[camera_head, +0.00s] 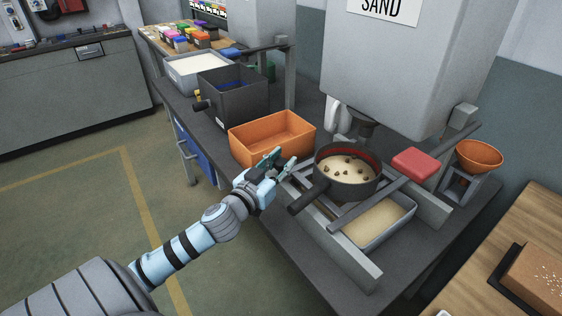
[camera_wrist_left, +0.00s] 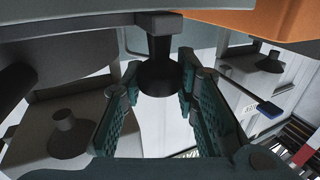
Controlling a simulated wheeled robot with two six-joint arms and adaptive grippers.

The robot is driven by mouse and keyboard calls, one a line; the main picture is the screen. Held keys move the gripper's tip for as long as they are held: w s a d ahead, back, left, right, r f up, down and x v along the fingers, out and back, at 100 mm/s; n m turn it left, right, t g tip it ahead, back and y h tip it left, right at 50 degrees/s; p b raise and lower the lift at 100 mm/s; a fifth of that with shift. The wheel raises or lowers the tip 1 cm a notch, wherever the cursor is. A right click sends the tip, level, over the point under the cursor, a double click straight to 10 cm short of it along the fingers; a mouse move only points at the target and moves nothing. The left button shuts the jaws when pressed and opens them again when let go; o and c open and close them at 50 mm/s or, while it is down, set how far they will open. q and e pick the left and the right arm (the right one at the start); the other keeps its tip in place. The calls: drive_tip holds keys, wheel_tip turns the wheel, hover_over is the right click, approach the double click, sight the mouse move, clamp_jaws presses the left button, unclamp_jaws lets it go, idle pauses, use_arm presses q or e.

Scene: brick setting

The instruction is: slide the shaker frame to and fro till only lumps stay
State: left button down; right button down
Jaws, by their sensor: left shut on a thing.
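The shaker frame (camera_head: 356,211) is a set of grey bars lying across two grey rails. A round dark sieve (camera_head: 347,187) with a red inner rim sits on it. Pale sand with several brown lumps (camera_head: 341,164) lies in the sieve. A tray (camera_head: 407,219) with pale sand stands below. My left gripper (camera_head: 280,163) is at the frame's left end, beside the orange bin. In the left wrist view my left gripper's fingers (camera_wrist_left: 160,112) are shut on a dark round knob (camera_wrist_left: 158,75) under a grey bar, seemingly the frame's. My right gripper is not in view.
The orange bin (camera_head: 250,150) stands close behind my left gripper. A grey sand hopper (camera_head: 405,70) hangs over the sieve. A red block (camera_head: 415,163) and an orange funnel (camera_head: 479,155) are at the right. Dark and pale bins stand further back. The floor at left is clear.

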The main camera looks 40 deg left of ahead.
use_arm(q)
drive_tip(key=d+p, duration=0.1)
drive_tip(key=s+d+p, duration=0.1)
drive_tip(key=d, duration=0.1)
drive_tip(key=d+p, duration=0.1)
drive_tip(key=d, duration=0.1)
drive_tip(key=shift+s+d+r, duration=0.1)
drive_tip(key=shift+s+d, duration=0.05)
drive_tip(key=shift+s, duration=0.15)
drive_tip(key=shift+s+d, duration=0.1)
drive_tip(key=shift+d, duration=0.3)
drive_tip(key=c, duration=1.3)
unclamp_jaws()
drive_tip(key=s, duration=0.8)
drive_tip(key=s+d, duration=0.1)
drive_tip(key=s, duration=0.3)
